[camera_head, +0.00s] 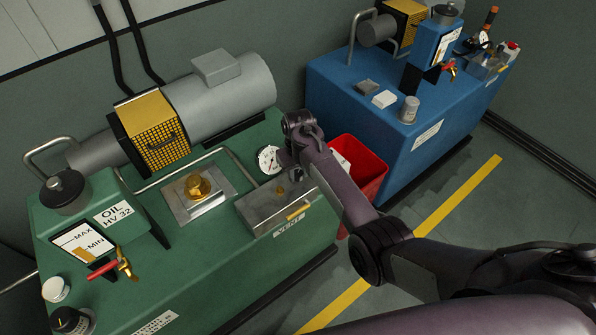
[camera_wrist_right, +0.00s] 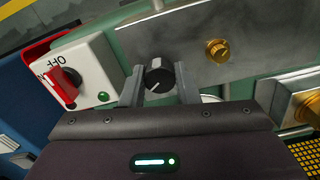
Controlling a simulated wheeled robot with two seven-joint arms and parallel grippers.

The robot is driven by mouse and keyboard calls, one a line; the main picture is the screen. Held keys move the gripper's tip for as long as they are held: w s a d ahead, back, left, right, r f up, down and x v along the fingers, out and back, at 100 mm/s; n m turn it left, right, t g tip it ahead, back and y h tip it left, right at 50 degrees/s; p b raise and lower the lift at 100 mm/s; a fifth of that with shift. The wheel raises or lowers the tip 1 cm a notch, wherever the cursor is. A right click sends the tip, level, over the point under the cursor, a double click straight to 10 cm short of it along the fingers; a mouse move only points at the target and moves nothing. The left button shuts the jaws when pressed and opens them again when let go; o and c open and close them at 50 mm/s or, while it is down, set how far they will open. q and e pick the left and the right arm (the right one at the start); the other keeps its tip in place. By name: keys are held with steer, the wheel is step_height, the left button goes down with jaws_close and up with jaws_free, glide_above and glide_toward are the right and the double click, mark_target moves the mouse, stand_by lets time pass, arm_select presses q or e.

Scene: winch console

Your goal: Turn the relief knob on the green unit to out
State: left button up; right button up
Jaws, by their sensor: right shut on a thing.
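The green unit (camera_head: 200,275) stands at the left in the head view. In the right wrist view, a black knob (camera_wrist_right: 160,74) with a white pointer line sits on its steel block (camera_wrist_right: 205,75). I take this as the relief knob; no label on it is readable. My right gripper (camera_wrist_right: 158,88) is shut on this knob, one finger on each side. In the head view my right gripper (camera_head: 290,165) is at the unit's right back edge, and it hides the knob. My left gripper is out of view.
A brass knob (camera_head: 280,190) is on the same block, near the fingers. A pressure gauge (camera_head: 268,160) stands just left of the gripper. A white switch box (camera_wrist_right: 90,75) with a red handle is beside it. A red bin (camera_head: 368,175) and a blue unit (camera_head: 440,145) lie right.

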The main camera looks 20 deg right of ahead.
steer(key=shift+n, duration=0.3)
steer(key=n+p, duration=0.2)
steer(key=shift+r+n, duration=0.1)
steer(key=shift+n, duration=0.3)
steer(key=n+p, duration=0.1)
steer(key=n, duration=0.2)
steer(key=shift+n, duration=0.3)
steer(key=n+p, duration=0.1)
steer(key=n, duration=0.2)
steer(key=shift+n, duration=0.3)
steer(key=n, duration=0.3)
steer(key=shift+n, duration=0.3)
steer(key=n, duration=0.3)
steer(key=shift+f+n+b, duration=0.2)
steer(key=shift+n+b, duration=0.1)
steer(key=shift+b, duration=0.1)
steer(key=n+b, duration=0.1)
steer(key=n, duration=0.2)
steer(key=shift+n, duration=0.3)
steer(key=n+b, duration=0.2)
steer(key=n, duration=0.2)
steer(key=shift+f+b, duration=0.1)
steer(key=shift+b, duration=0.25)
steer(key=shift+n+b, duration=1.05)
steer(key=shift+n, duration=0.95)
